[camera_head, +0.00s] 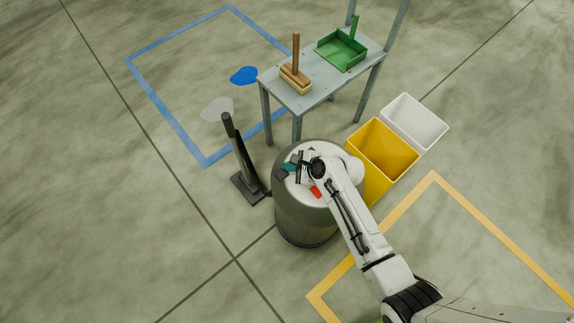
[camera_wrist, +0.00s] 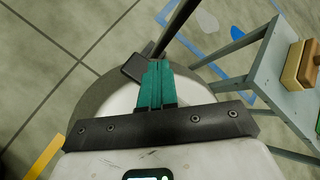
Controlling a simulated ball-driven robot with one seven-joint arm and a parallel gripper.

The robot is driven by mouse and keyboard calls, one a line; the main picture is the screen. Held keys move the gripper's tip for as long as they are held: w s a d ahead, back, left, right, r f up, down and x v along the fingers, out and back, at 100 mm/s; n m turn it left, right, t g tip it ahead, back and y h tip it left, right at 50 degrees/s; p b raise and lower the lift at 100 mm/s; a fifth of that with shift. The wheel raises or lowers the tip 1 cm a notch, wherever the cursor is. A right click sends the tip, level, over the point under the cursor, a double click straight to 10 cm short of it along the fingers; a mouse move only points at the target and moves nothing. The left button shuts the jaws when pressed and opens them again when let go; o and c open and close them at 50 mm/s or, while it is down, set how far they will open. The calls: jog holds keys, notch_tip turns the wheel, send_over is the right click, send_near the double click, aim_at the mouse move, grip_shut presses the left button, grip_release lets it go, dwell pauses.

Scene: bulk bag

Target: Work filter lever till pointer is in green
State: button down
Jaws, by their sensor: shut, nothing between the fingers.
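A dark upright lever (camera_head: 238,150) with a thick black grip stands left of a grey drum (camera_head: 305,222). Its foot is a dark plate on the floor. In the wrist view a dark bar (camera_wrist: 178,25), which looks like this lever, runs down toward my fingertips. A dark block (camera_wrist: 135,68) sits at the drum's rim, just left of the fingertips. My gripper (camera_head: 287,167) is over the drum's pale top, its teal fingers (camera_wrist: 158,66) together and empty. A red patch (camera_head: 315,192) shows on the drum top. I cannot make out a pointer or a green zone.
A grey table (camera_head: 316,92) behind holds a wooden-handled brush (camera_head: 295,75) and a green dustpan (camera_head: 342,50). A yellow bin (camera_head: 382,155) and a white bin (camera_head: 415,120) stand right of the drum. Blue (camera_head: 245,75) and grey (camera_head: 217,108) patches mark the floor. The floor at left is open.

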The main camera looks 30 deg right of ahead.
dwell(0.8)
jog(key=shift+d+r+p, duration=0.15)
jog(key=shift+r+p, duration=0.65)
jog(key=shift+p, duration=0.15)
jog(key=shift+d+r+p, duration=0.1)
jog(key=shift+r+p, duration=0.65)
jog(key=shift+p, duration=0.15)
jog(key=r+p, duration=0.5)
jog(key=shift+w+d, duration=0.15)
jog(key=shift+d, duration=0.25)
jog(key=s+d+r+n+g+h, duration=0.2)
jog(key=s+r+n, duration=0.2)
jog(key=s+n, duration=0.3)
jog(key=s+d+r+n+g+h, duration=0.2)
jog(key=s+r+n, duration=0.3)
jog(key=s, duration=0.6)
jog(key=s+d+r+n+g+h, duration=0.1)
jog(key=s+d+r+n, duration=0.3)
jog(key=s+n, duration=0.5)
jog(key=shift+r+n+g+h, duration=0.4)
jog(key=shift+r+g, duration=0.05)
jog(key=shift+g, duration=0.45)
